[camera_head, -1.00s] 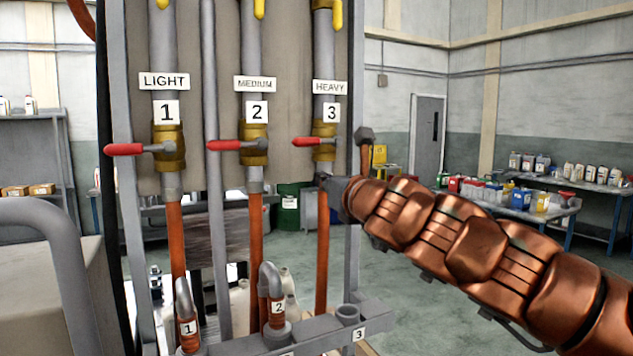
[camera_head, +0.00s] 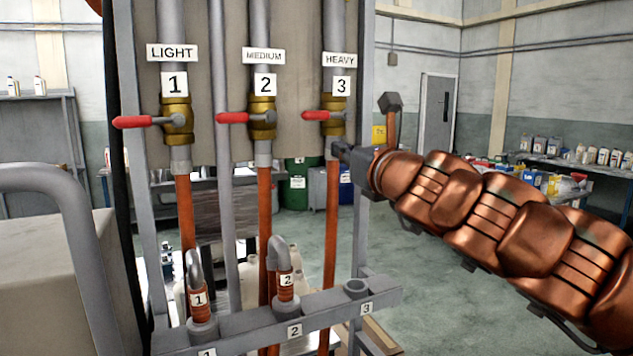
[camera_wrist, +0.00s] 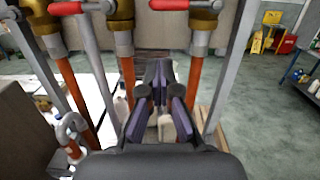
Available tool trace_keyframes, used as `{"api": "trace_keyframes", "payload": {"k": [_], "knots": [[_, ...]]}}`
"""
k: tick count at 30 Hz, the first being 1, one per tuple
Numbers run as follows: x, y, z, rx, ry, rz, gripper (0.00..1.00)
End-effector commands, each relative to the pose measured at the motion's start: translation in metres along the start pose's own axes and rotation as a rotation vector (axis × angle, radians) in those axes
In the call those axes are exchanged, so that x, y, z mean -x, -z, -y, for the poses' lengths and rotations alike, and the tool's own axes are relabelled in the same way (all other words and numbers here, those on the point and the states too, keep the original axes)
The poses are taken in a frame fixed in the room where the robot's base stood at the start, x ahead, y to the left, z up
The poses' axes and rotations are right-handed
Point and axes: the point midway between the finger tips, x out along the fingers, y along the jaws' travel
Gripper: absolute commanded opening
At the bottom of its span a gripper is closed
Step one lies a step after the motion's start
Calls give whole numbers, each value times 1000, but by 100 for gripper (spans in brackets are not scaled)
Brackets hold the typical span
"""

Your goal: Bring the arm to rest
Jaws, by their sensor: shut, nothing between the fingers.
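My gripper (camera_head: 341,149) is shut and empty, at the end of my copper-coloured arm (camera_head: 480,210). In the head view its tip is just below the red-handled valve 3 (camera_head: 323,115) and overlaps the top of the right orange hose (camera_head: 331,215). Whether it touches the hose cannot be told. In the wrist view the gripper (camera_wrist: 161,85) points forward with its dark fingers in front of the hoses. Valve 1 (camera_head: 148,121) and valve 2 (camera_head: 248,117) have red handles pointing left, like valve 3.
A grey rack (camera_head: 240,322) holds nozzle 1 (camera_head: 196,297) and nozzle 2 (camera_head: 284,282); its socket 3 (camera_head: 356,287) looks empty. Grey frame posts (camera_head: 146,180) stand around the hoses. The floor (camera_head: 400,290) right of the rack is open. Tables with bottles stand at the back right.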

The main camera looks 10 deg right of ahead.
Motion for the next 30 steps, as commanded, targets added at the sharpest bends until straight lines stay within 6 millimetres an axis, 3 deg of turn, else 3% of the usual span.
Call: {"api": "trace_keyframes", "payload": {"k": [4, 6, 8, 11, 15, 19, 23, 30], "knots": [[20, -39, -32, 294, -59, 129, 0], [33, -52, -62, 488, -112, 194, 0], [44, -54, -90, 661, -167, 239, 0], [60, -41, -134, 944, -267, 289, 0], [82, 16, -189, 1319, -463, 308, 0], [105, 87, -214, 1607, -674, 277, 0], [133, 164, -218, 1815, -911, 216, 0], [205, 286, -182, 2017, -1392, 52, 0]]}}
